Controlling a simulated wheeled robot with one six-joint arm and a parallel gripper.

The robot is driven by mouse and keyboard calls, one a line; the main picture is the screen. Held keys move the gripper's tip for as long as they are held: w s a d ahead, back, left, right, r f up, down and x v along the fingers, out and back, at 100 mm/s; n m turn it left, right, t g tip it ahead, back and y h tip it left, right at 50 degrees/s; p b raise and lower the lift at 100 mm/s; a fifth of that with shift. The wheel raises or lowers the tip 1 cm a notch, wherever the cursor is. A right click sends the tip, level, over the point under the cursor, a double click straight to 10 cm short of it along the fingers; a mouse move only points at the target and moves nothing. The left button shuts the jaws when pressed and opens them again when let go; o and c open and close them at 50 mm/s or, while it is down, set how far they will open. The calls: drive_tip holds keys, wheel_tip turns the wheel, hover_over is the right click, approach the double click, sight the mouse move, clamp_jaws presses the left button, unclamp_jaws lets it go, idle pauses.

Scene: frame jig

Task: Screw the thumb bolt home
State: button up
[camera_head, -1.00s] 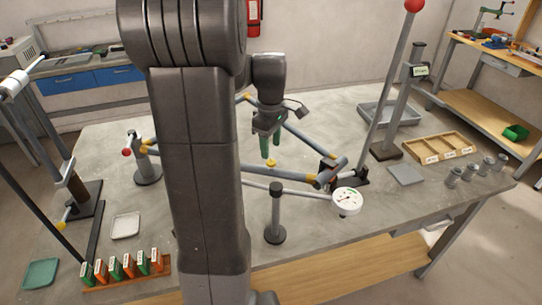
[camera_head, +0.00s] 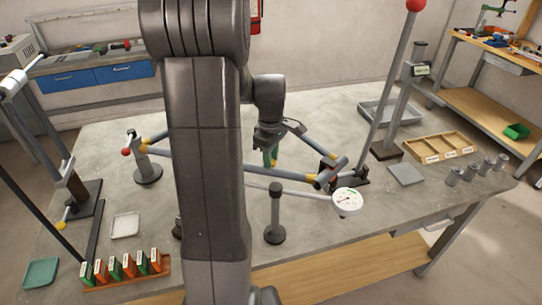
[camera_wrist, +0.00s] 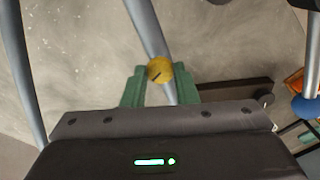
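The thumb bolt is a round yellow knob with a dark line across its face. In the wrist view the thumb bolt (camera_wrist: 160,69) sits between the tips of my gripper's two green fingers, on a grey tube of the frame. The fingers stand about the knob's width apart; whether they press on it I cannot tell. In the head view my gripper (camera_head: 269,158) points down at the front tube (camera_head: 262,173) of the frame. A little yellow shows at its tips, and my arm hides part of the frame.
A dial gauge (camera_head: 347,202) and a dark post (camera_head: 275,215) stand close in front of the frame. A tall red-topped lever (camera_head: 398,75) rises at right. A wooden tray (camera_head: 440,148) and a grey tray (camera_head: 391,113) lie beyond.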

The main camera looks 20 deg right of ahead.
drive_tip(key=shift+m, duration=0.3)
